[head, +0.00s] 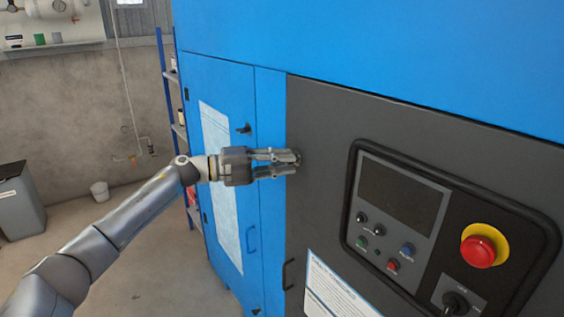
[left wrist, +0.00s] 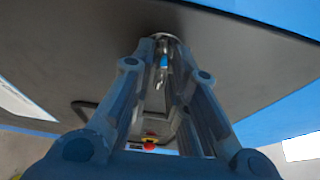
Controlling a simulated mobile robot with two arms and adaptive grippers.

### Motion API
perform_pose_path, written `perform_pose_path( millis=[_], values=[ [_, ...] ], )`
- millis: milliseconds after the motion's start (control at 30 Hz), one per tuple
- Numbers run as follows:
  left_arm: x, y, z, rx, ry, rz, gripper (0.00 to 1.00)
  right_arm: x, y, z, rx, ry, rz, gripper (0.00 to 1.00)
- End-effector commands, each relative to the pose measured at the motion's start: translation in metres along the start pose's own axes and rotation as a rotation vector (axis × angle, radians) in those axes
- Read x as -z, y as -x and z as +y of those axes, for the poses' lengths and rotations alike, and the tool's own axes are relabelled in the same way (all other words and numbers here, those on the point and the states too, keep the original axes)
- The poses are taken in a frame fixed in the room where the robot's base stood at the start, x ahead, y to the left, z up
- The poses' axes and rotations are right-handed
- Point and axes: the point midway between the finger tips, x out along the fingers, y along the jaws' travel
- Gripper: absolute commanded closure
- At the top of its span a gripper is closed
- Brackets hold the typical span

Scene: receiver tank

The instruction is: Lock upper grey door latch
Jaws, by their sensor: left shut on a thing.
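The grey door (head: 325,200) carries the control panel and forms the right part of the blue cabinet. Its upper latch (left wrist: 163,62) shows in the left wrist view as a small metal piece between my fingertips. In the head view my fingers cover most of it near the door's upper left edge. My left gripper (head: 296,162) reaches in from the left, and its fingertips are at the latch, shut on it. In the left wrist view the gripper (left wrist: 165,50) points at the dark door surface. My right gripper is in neither view.
The control panel (head: 400,195) with a red emergency button (head: 478,251) sits right of my gripper. A black door handle (head: 288,274) is below it. The blue door (head: 268,215) on the left has its own black latch (head: 244,129). A bin (head: 20,205) stands far left.

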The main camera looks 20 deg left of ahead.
Motion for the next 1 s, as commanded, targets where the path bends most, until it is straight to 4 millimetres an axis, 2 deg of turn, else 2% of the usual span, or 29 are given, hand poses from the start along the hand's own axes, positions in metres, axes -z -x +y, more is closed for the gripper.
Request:
perform_pose_path(
  millis=[333, 367, 467, 800, 933, 1000],
  values=[
    [0.0, 0.0, 0.001, -0.003, -0.002, 0.001, 1.0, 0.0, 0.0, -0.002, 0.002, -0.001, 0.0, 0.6],
    [0.0, 0.0, 0.001, -0.003, -0.002, 0.001, 0.83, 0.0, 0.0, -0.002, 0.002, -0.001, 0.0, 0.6],
    [0.0, 0.0, 0.001, -0.003, -0.001, 0.001, 0.71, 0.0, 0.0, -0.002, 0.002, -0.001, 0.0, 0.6],
    [0.0, 0.002, 0.001, -0.001, -0.001, 0.0, 0.71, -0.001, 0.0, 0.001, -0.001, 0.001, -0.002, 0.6],
    [-0.001, 0.015, 0.001, -0.001, 0.0, -0.001, 0.71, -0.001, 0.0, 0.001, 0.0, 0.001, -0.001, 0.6],
    [-0.001, 0.028, 0.002, -0.004, 0.0, -0.002, 0.71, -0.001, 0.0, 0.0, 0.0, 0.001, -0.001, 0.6]
  ],
)
